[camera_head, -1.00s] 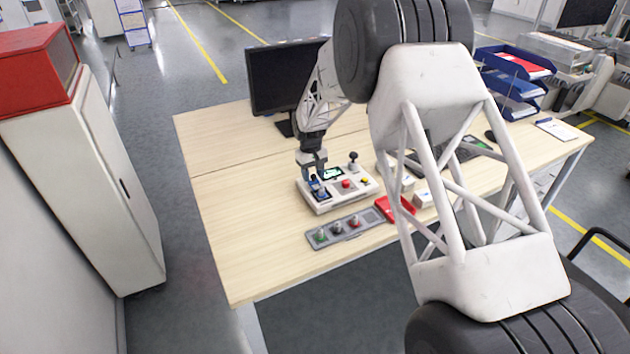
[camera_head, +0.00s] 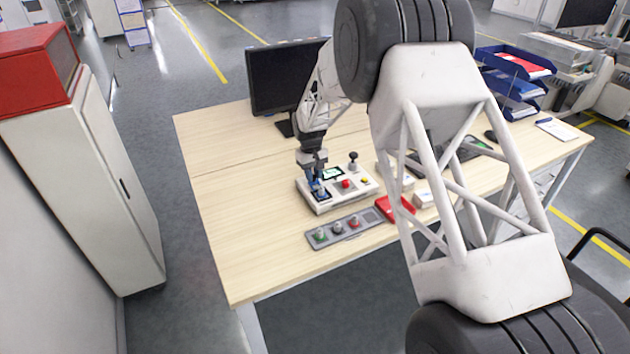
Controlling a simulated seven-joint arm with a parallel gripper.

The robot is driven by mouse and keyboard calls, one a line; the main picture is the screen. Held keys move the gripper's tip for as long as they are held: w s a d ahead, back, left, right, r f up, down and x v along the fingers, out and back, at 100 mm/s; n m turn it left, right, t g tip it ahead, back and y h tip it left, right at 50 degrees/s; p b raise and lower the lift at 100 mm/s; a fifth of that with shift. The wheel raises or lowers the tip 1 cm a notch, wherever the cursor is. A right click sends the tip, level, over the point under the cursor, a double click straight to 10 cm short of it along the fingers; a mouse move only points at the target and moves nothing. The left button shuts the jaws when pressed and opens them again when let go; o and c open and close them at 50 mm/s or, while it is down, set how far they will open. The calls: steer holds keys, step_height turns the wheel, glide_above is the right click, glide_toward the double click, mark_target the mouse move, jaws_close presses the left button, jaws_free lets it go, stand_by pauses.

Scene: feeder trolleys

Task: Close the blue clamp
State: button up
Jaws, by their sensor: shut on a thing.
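The blue clamp (camera_head: 320,193) sits at the left end of a white control box (camera_head: 345,199) on the wooden desk. It is small in this view and partly hidden by my gripper (camera_head: 314,178). My gripper points down over the left end of the box and is shut on the clamp. The fingertips are small, and I cannot make out the exact contact. The box also has a red button (camera_head: 346,184), a yellow button (camera_head: 365,181), a small screen (camera_head: 333,173) and a black-knobbed lever (camera_head: 353,158).
A grey panel (camera_head: 311,239) with several coloured knobs lies in front of the box. A red item (camera_head: 393,209) and a white box (camera_head: 423,199) lie to the right. A monitor (camera_head: 285,75) stands behind. The desk's left part (camera_head: 240,220) is clear.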

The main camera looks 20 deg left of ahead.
mark_target(315, 177)
steer(key=shift+s+d, duration=0.4)
steer(key=shift+s, duration=0.05)
steer(key=shift+s+d, duration=0.65)
steer(key=o, duration=0.7)
steer(key=shift+r, duration=0.1)
steer(key=shift+w+a+r, duration=0.2)
steer(key=shift+w+r, duration=0.05)
steer(key=shift+r, duration=0.9)
steer(key=shift+w+a+r, duration=0.2)
steer(key=shift+a+r, duration=0.05)
steer(key=shift+r, duration=0.85)
steer(key=shift+w+a+r, duration=0.2)
steer(key=shift+w+r, duration=0.05)
steer(key=shift+r, duration=0.9)
